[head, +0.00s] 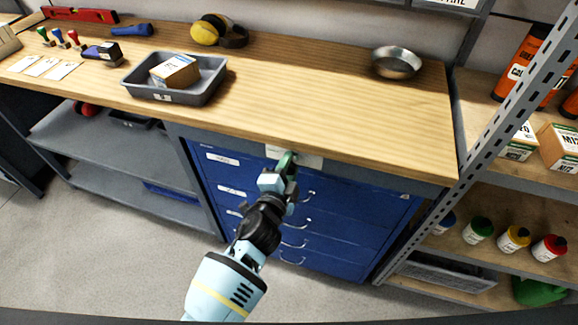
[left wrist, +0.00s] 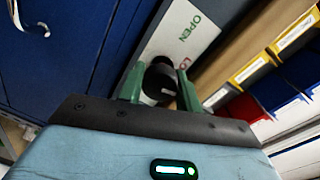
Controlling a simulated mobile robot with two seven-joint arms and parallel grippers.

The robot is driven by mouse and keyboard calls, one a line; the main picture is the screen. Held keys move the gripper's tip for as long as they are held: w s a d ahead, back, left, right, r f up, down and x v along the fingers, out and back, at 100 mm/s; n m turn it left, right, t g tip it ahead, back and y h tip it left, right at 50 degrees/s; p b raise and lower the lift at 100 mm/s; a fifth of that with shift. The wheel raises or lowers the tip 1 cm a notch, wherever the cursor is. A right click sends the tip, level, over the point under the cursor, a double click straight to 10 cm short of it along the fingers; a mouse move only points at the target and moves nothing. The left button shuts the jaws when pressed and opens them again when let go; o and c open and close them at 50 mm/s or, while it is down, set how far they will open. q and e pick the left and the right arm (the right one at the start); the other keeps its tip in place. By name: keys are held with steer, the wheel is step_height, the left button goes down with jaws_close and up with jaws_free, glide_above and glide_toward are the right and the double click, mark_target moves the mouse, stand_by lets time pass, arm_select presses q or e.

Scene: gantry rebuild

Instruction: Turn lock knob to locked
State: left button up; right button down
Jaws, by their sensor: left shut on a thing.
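The black lock knob (left wrist: 158,80) shows in the left wrist view between the green fingers of my left gripper (left wrist: 158,88). The fingers are shut on it. A small pale mark shows on the knob; I cannot tell for sure which word it points to. The white label plate (left wrist: 180,35) behind it reads OPEN, and a red word starting with LO is partly hidden by a finger. In the head view, my left gripper (head: 287,165) is at the top of the blue drawer cabinet (head: 350,205), in front of the plate (head: 310,161). The knob is hidden there.
The wooden bench top (head: 330,115) overhangs the cabinet just above my gripper. Drawer handles (head: 294,226) stick out below it. A grey tray (head: 213,88) with a box stands on the bench. A metal shelf post (head: 500,115) and stocked shelves stand at the right.

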arm_select(q)
steer(key=shift+f+m, duration=0.1)
steer(key=shift+m, duration=0.9)
steer(key=o, duration=1)
